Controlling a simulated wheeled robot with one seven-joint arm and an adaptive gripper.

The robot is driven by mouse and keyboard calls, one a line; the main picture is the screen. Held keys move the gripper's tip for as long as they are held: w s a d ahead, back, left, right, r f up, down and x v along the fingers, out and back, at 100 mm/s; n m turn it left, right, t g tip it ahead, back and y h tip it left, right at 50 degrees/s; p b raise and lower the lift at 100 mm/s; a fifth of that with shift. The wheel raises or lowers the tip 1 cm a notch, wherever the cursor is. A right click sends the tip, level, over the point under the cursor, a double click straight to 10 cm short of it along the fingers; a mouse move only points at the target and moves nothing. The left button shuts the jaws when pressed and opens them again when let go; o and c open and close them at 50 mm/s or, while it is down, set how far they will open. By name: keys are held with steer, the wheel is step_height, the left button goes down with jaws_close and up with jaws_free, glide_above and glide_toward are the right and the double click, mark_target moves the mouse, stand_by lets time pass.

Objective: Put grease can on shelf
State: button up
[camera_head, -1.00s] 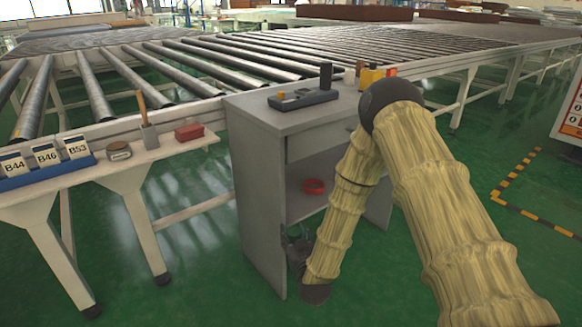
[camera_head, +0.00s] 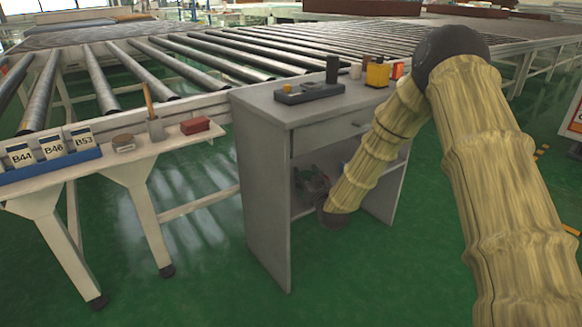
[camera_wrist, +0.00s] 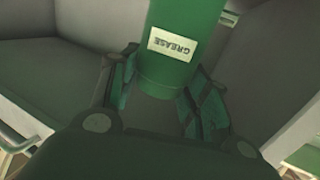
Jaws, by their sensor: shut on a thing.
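The grease can (camera_wrist: 172,62) is a green cylinder with a pale label reading GREASE, upside down in the wrist view. My gripper (camera_wrist: 160,88) is shut on it, with a finger on each side of the can. In the head view my gripper (camera_head: 312,183) is at the opening of the grey cabinet, near the level of its inner shelf (camera_head: 300,209). The arm and wrist hide part of the shelf, and I cannot make out the can there. I cannot tell whether the can touches the shelf.
The cabinet top (camera_head: 275,106) holds a dark tray (camera_head: 308,93), a black cylinder (camera_head: 333,69) and a yellow container (camera_head: 377,74). A drawer (camera_head: 335,132) is above the opening. A side bench (camera_head: 90,165) stands left, with a red box (camera_head: 195,125). Roller conveyors run behind.

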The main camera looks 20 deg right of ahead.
steer(key=w+a+r+n+y+b, duration=0.2)
steer(key=w+a+r+y, duration=0.1)
steer(key=w+a+r, duration=0.1)
steer(key=shift+d+f+b, duration=0.15)
steer(key=shift+f+b, duration=1.1)
steer(key=shift+f, duration=0.5)
steer(key=shift+d+f+b, duration=0.1)
steer(key=shift+f+b, duration=1.15)
steer(key=shift+f, duration=0.5)
steer(key=shift+f, duration=0.55)
steer(key=o, duration=1.4)
